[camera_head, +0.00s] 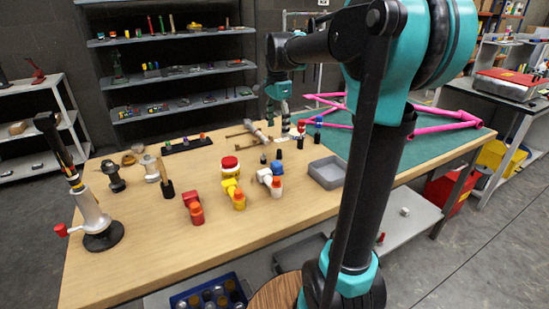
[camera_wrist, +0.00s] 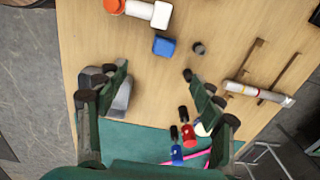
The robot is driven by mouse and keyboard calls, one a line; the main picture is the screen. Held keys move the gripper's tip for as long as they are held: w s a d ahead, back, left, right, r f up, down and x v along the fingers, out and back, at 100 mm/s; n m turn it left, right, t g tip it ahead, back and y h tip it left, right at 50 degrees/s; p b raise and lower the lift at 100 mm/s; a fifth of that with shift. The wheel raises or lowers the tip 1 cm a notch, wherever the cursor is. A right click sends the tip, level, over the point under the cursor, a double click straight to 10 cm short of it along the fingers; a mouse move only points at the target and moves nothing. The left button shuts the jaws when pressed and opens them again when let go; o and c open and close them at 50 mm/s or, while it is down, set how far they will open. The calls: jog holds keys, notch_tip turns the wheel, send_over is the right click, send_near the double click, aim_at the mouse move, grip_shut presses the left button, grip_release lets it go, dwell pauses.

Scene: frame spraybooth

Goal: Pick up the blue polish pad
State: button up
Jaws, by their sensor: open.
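The blue polish pad (camera_wrist: 163,46) shows as a small blue block on the wooden table in the wrist view, beside a white bottle with an orange end. In the head view the pad (camera_head: 277,168) is small and partly crowded by that bottle. My gripper (camera_wrist: 155,74) is open and empty in the wrist view. The pad lies beyond the fingertips, roughly in line with the gap between them. In the head view my gripper (camera_head: 279,92) hangs above the far part of the table, clear of the tabletop.
A grey tray (camera_head: 327,172) stands right of the pad; it sits behind one finger in the wrist view. A small dark cylinder (camera_wrist: 198,47) stands near the pad. Red and blue bottles (camera_wrist: 187,135) stand near the green mat (camera_head: 390,150). The table's front middle (camera_head: 240,225) is clear.

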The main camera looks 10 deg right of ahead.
aim_at(277, 163)
jog(key=shift+m, duration=0.3)
jog(key=f, duration=0.5)
jog(key=w+f, duration=0.1)
jog(key=f, duration=1)
jog(key=shift+w+f, duration=0.15)
jog(key=shift+f, duration=0.15)
jog(key=shift+c, duration=0.4)
jog(key=c, duration=1.2)
jog(key=shift+o, duration=0.2)
jog(key=shift+r, duration=0.1)
notch_tip(277, 163, up, 20)
